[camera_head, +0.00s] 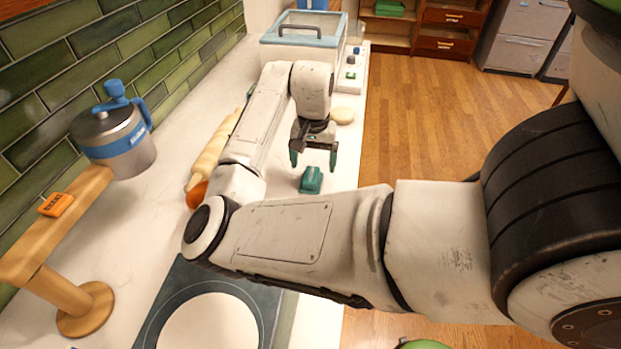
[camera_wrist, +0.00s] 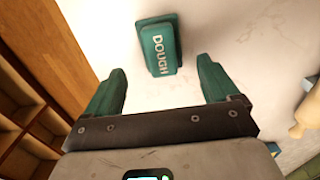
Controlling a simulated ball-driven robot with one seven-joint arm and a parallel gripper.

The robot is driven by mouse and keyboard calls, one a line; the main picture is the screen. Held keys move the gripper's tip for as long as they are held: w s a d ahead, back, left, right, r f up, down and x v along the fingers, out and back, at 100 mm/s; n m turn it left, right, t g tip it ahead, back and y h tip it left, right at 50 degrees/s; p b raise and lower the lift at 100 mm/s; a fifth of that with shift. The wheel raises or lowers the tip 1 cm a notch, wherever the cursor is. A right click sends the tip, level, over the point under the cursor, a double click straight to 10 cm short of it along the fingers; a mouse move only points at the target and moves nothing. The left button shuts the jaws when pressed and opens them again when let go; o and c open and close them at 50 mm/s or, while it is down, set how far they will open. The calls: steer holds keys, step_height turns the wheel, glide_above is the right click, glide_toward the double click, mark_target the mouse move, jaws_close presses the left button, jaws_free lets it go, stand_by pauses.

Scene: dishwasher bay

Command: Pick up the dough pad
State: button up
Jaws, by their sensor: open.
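The dough pad is a small teal block marked "DOUGH" (camera_wrist: 160,46). In the wrist view it lies on the white counter, beyond my fingertips and between their lines. In the head view the dough pad (camera_head: 311,180) sits near the counter's right edge, just below my gripper (camera_head: 314,160). My gripper is open and empty, and its two teal fingers also show in the wrist view (camera_wrist: 160,85). The fingers are apart from the pad.
A rolling pin (camera_head: 213,152) lies left of my arm. A pale round disc (camera_head: 342,114) lies behind the gripper. A glass-lidded box (camera_head: 302,42) stands at the back. A kettle-like pot (camera_head: 112,140) is by the tiled wall. Wooden floor (camera_head: 420,120) lies right of the counter.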

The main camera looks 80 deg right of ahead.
mark_target(312, 171)
steer(key=shift+w+a+f+p, duration=0.1)
steer(key=shift+f+p, duration=0.1)
steer(key=shift+f, duration=0.9)
steer(key=shift+w+f+p, duration=0.1)
steer(key=shift+f+p, duration=0.05)
steer(key=shift+f, duration=0.95)
steer(key=c, duration=1.1)
steer(key=shift+r, duration=0.1)
steer(key=shift+c, duration=0.2)
steer(key=shift+r, duration=0.45)
step_height(312, 171, up, 2)
steer(key=shift+s+r, duration=0.1)
steer(key=shift+r, duration=0.05)
steer(key=s+a+r+b, duration=0.1)
steer(key=s+a+r, duration=0.7)
steer(key=a, duration=0.3)
steer(key=shift+s+r, duration=0.3)
steer(key=shift+r, duration=0.55)
